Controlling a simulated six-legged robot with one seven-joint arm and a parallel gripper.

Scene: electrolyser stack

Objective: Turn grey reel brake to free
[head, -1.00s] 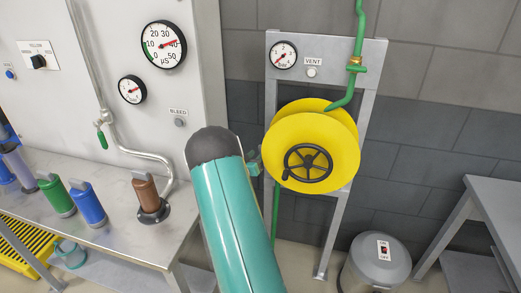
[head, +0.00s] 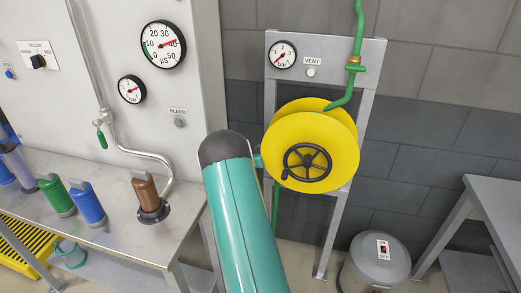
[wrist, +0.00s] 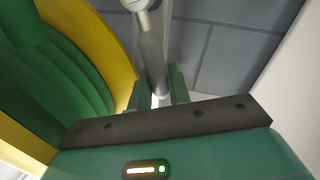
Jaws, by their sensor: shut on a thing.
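The yellow reel (head: 335,135) hangs on a grey frame, with a black handwheel (head: 307,168) on its front. In the wrist view, the reel (wrist: 118,50) fills the left side, with green hose wound inside it. A grey brake lever (wrist: 152,60) runs up from between the fingers of my gripper (wrist: 157,90) to a pale round end at the top. My gripper is shut on this lever beside the reel's yellow rim. In the head view, my arm hides the lever and most of my gripper (head: 258,161) at the reel's left edge.
The grey frame (head: 366,95) carries a gauge (head: 283,54) and a green hose (head: 359,30). A bench (head: 125,235) with several coloured cylinders stands at left. A grey drum (head: 374,265) with a switch and a grey table (head: 490,205) stand at right.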

